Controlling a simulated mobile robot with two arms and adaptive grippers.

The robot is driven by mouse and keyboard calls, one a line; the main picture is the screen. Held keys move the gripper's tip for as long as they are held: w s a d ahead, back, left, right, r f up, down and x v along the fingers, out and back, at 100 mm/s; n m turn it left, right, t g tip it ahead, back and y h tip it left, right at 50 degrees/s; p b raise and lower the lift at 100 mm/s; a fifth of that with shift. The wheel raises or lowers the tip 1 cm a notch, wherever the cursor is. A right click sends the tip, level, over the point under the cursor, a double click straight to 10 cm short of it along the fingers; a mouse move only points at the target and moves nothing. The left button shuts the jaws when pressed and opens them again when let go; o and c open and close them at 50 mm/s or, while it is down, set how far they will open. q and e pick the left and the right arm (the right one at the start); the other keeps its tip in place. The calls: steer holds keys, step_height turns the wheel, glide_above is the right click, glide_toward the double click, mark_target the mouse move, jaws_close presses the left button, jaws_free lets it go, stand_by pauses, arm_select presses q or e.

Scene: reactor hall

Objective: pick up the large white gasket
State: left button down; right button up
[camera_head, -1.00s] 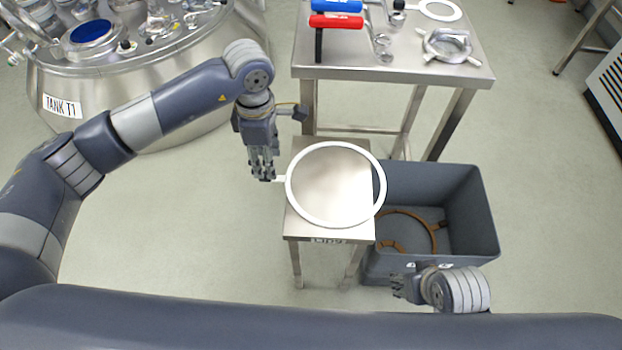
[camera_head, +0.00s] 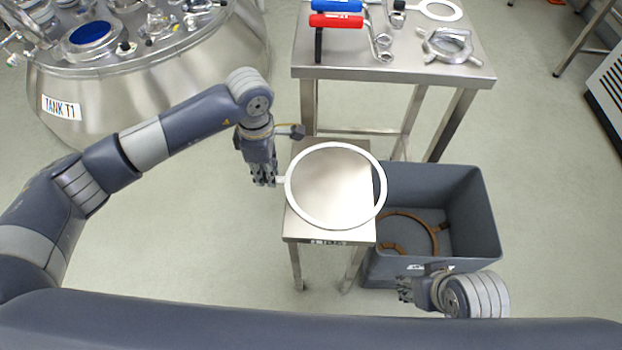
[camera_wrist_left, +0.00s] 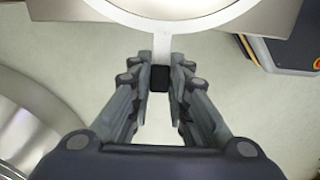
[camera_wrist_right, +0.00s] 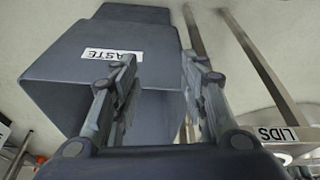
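The large white gasket (camera_head: 291,208) is a flat ring with a short tab on its left. It lies over the small steel stand (camera_head: 300,229), its right side overhanging the stand's edge. My left gripper (camera_head: 264,184) is at the tab. In the left wrist view, the gasket (camera_wrist_left: 161,45) points its tab down between my left fingers (camera_wrist_left: 160,77), which are close on both sides of the tab's dark end and appear shut on it. My right gripper (camera_head: 404,290) is open and empty by the crate's front; its fingers (camera_wrist_right: 160,62) are apart in the right wrist view.
A grey crate (camera_head: 474,210) labelled as waste (camera_wrist_right: 65,75) stands right of the stand, with a brown ring (camera_head: 432,232) inside. A steel table (camera_head: 400,72) behind holds tools, a clamp and a smaller white ring (camera_head: 459,12). Tank T1 (camera_head: 130,105) stands at left.

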arm_select(q)
steer(key=shift+r, duration=0.15)
steer(key=shift+r, duration=0.15)
steer(key=r+p, duration=0.1)
steer(key=r, duration=0.1)
steer(key=r+p, duration=0.1)
steer(key=shift+s+d+r+p, duration=0.1)
steer(key=shift+s+r+p, duration=0.1)
steer(key=shift+s+p, duration=0.1)
steer(key=s+d+p, duration=0.1)
steer(key=s+d, duration=0.1)
steer(key=s, duration=0.5)
steer(key=s+d+r+p, duration=0.1)
steer(key=s+d, duration=0.1)
steer(key=s, duration=0.6)
arm_select(e)
step_height(320, 180, down, 17)
steer(key=g, duration=0.1)
steer(key=shift+s, duration=0.2)
arm_select(q)
steer(key=shift+w+a+r+p, duration=0.1)
steer(key=shift+p, duration=0.2)
arm_select(e)
steer(key=shift+s+a+f, duration=0.1)
steer(key=shift+f, duration=0.05)
